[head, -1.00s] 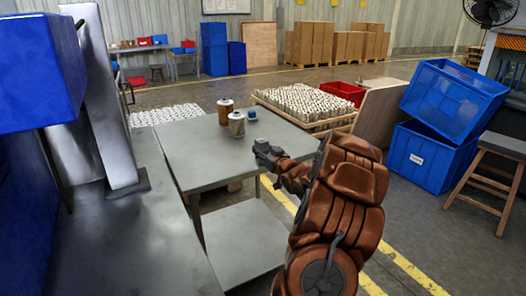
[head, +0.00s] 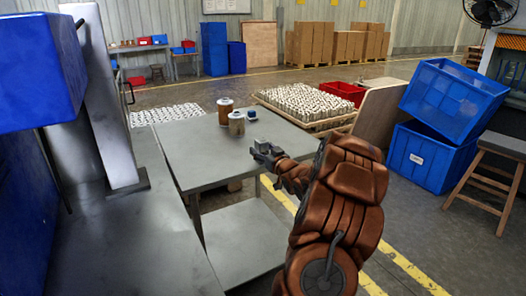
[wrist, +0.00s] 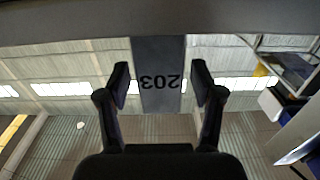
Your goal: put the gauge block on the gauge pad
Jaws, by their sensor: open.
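My gripper (head: 263,152) is at the near right edge of the grey table. In the wrist view its two fingers (wrist: 160,85) are open, one on each side of a grey block marked "203", which I take as the gauge block (wrist: 160,95). The number appears upside down. In the head view a small pale grey piece shows at the gripper's tip, too small to make out. I cannot pick out the gauge pad in either view.
The table's front left is clear. A crate of many cartridges (head: 305,103) stands behind; blue bins (head: 432,155) stand to the right.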

